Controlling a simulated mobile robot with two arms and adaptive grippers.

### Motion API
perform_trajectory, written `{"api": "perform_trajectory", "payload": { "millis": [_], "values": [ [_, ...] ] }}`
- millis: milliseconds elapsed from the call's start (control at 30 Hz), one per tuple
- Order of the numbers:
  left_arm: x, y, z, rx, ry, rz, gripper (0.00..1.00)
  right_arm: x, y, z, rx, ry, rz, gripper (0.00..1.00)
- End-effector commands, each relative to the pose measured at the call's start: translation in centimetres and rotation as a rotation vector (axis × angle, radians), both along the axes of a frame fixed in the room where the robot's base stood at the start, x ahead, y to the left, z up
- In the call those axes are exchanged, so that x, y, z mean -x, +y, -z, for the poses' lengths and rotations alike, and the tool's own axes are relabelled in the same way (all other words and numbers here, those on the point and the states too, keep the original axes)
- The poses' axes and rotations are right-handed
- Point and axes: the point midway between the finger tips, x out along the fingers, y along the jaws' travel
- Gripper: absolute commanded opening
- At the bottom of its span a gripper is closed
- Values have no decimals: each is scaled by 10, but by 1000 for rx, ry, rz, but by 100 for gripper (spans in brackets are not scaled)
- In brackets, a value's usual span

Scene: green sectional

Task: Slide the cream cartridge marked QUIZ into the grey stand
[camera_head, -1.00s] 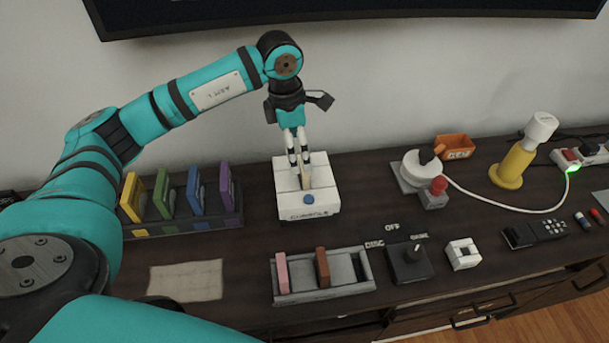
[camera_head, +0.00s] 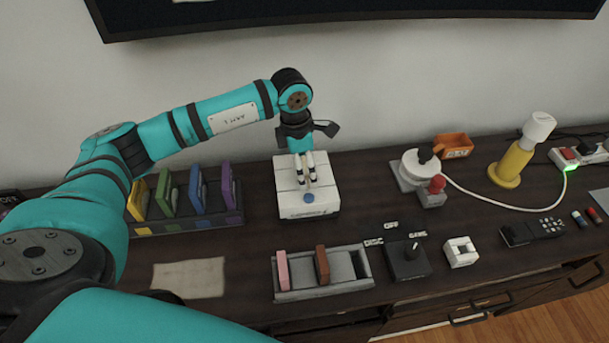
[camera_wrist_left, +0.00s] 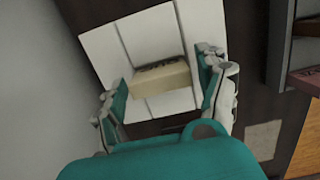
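The cream cartridge (camera_wrist_left: 160,78) stands in the white console (camera_head: 290,208), with dark lettering on its edge that is too blurred to read. In the head view my fingers hide most of it. My left gripper (camera_head: 306,182) is low over the console. In the left wrist view its fingers (camera_wrist_left: 165,98) are apart, one at each end of the cartridge, with a gap visible on the right side. The grey stand (camera_head: 330,292) is in front of the console. It holds a pink cartridge (camera_head: 282,270) and a brown cartridge (camera_head: 322,265); its right slot is empty. My right gripper is out of view.
A rack (camera_head: 175,227) with yellow, green, blue and purple cartridges stands left of the console. A black knob box (camera_head: 407,262) and a small white block (camera_head: 461,252) are right of the stand. A paper sheet (camera_head: 188,278) lies at the front left. A television hangs above.

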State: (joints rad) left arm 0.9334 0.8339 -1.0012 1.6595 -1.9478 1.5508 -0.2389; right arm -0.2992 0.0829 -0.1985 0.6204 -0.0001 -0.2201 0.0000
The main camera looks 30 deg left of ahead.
Motion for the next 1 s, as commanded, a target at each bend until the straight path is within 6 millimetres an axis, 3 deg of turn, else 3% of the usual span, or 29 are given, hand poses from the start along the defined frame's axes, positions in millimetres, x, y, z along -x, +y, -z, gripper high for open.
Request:
{"api": "perform_trajectory", "payload": {
  "millis": [33, 333, 667, 1000],
  "values": [
    [0, 0, 0, 0, 0, 0, 64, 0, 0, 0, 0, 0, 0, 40],
    [0, 0, 0, 0, 0, 0, 26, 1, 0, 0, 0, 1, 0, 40],
    [-1, 0, -10, 1, -4, 0, 26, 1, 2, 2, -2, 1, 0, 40],
    [-1, 0, -75, 0, -5, 1, 26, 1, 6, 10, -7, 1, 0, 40]
  ]
}}
